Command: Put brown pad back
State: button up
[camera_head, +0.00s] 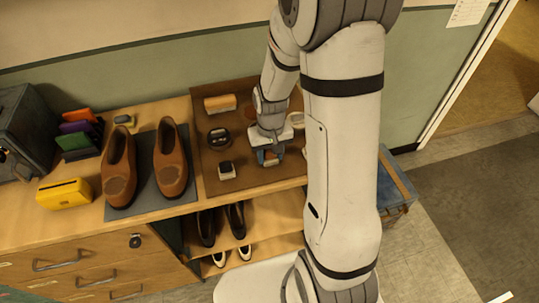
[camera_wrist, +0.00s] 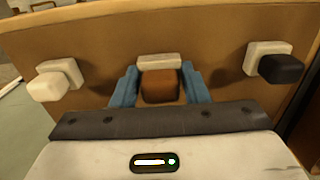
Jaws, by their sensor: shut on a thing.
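The brown pad (camera_wrist: 160,87) is a small rounded block between the blue fingers of my gripper (camera_wrist: 158,73) in the wrist view. My gripper is shut on it. A cream block (camera_wrist: 158,61) shows right behind the pad; I cannot tell whether it is joined to it. In the head view my gripper (camera_head: 268,157) points down at the front part of the brown mat (camera_head: 246,108), and the pad is hidden there. I cannot tell whether the pad touches the mat.
A black pad (camera_wrist: 281,68) and a white pad (camera_wrist: 49,86), each with a cream block, flank my gripper. The mat also carries a brush (camera_head: 220,103) and a round dark tin (camera_head: 218,137). Brown shoes (camera_head: 171,160) stand left on a grey mat.

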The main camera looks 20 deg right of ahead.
jog(key=shift+f, duration=0.6)
jog(key=shift+f, duration=0.25)
jog(key=o, duration=1)
jog(key=shift+r, duration=0.1)
